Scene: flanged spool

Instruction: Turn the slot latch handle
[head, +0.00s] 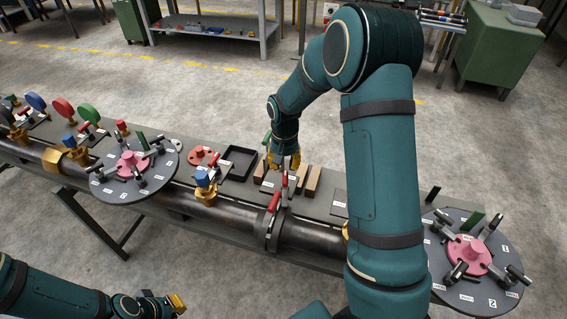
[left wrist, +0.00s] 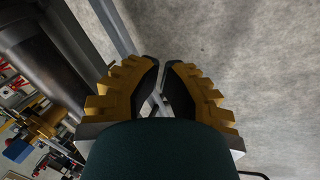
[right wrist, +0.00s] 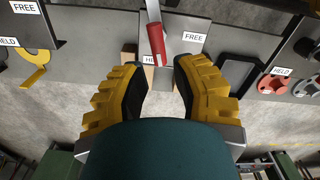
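A red-gripped lever handle (head: 285,181) stands by the pipe near the middle of the bench, with a second red handle (head: 273,202) just in front of it. My right gripper (head: 283,163) is right behind the rear handle. In the right wrist view my right gripper (right wrist: 159,64) is open and a red handle (right wrist: 156,42) lies just beyond its fingertips, not gripped. A FREE label (right wrist: 194,37) and a partly hidden label sit beside that handle. My left gripper (head: 178,303) is at the bottom left, away from the bench. Its fingers (left wrist: 161,62) are close together with a narrow gap, empty.
A round plate with a pink hub (head: 130,162) stands left, another (head: 468,254) at far right. A black tray (head: 239,163), wooden blocks (head: 312,180) and a blue-topped yellow valve (head: 203,187) are nearby. The pipe (head: 315,238) runs along the bench front.

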